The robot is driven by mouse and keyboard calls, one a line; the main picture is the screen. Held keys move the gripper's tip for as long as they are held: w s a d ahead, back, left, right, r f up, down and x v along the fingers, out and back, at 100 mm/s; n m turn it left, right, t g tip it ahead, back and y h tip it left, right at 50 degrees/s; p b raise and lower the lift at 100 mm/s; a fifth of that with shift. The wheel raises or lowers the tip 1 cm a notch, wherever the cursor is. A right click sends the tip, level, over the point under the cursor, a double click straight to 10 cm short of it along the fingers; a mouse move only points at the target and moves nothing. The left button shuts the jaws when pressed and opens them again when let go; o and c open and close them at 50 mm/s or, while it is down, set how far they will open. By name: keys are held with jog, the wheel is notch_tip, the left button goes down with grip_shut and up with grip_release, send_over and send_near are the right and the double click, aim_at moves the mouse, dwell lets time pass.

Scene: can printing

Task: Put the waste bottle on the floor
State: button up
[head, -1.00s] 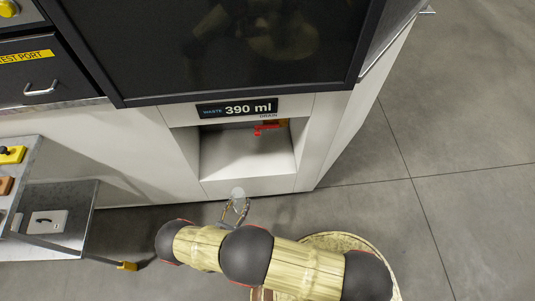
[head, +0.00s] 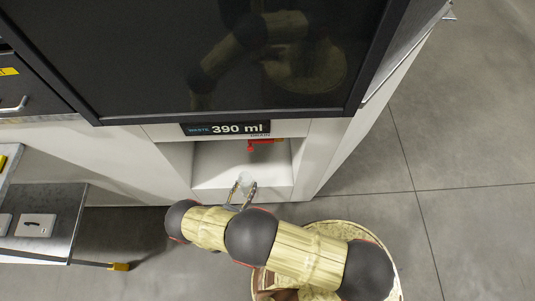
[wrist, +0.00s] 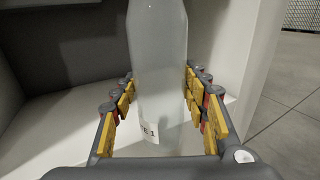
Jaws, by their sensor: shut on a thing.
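The waste bottle (wrist: 158,70) is a pale, translucent bottle with a small white label low on its side. It stands about upright between the yellow-padded fingers of my gripper (wrist: 160,105), which is shut on it. In the head view the bottle (head: 245,180) is small, at the front of the open drain bay (head: 215,165), with my gripper (head: 242,193) around it. The wrist view does not show the top of the bottle, and I cannot tell whether its base touches the bay floor.
A red drain tap (head: 262,143) sits at the bay's top, under a "WASTE 390 ml" display (head: 226,128). A grey metal cart (head: 55,205) stands at left. The grey floor (head: 470,215) is clear at right.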

jog(key=b+x, duration=0.1)
jog(key=x, duration=0.5)
jog(key=f+b+x, duration=0.1)
jog(key=x, duration=0.5)
jog(key=b+x, duration=0.2)
jog(key=x, duration=0.4)
jog(key=shift+s+f, duration=0.1)
jog(key=shift+f, duration=0.1)
jog(key=shift+f, duration=0.1)
jog(key=shift+f, duration=0.15)
jog(key=o, duration=1.2)
jog(key=shift+o, duration=0.3)
